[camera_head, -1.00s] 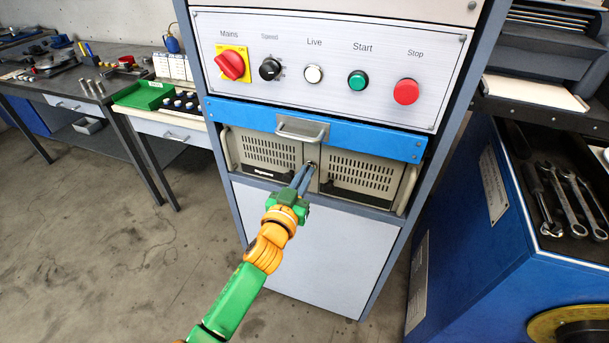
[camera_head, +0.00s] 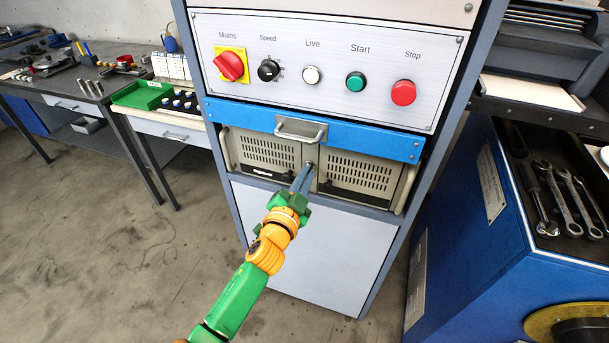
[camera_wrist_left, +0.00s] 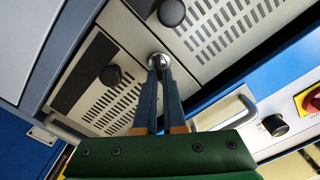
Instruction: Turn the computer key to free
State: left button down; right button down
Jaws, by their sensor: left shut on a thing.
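The computer (camera_head: 362,175) is a beige unit with vent slots, set in the cabinet under a blue bar. Its key (camera_wrist_left: 158,59) is a small round metal piece at the middle of the front, mostly hidden by my fingertips in the head view. My left gripper (camera_head: 307,172) reaches it from below, its two blue-grey fingers close together. In the wrist view the fingertips (camera_wrist_left: 160,68) are shut on the key. Any label beside the key cannot be read. My right gripper is in neither view.
A blue bar with a metal handle (camera_head: 301,130) sits just above the computer. The control panel (camera_head: 440,75) with its knobs and buttons is higher up. A blue tool cabinet (camera_head: 500,255) stands at the right.

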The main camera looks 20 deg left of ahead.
pick_arm(q)
jog(key=shift+d+f+m, duration=0.1)
jog(key=shift+m, duration=2.45)
jog(key=shift+f+m, duration=0.1)
jog(key=shift+m, duration=2.45)
jog(key=c, duration=1)
grip_release()
jog(key=shift+f, duration=0.1)
jog(key=s, duration=0.7)
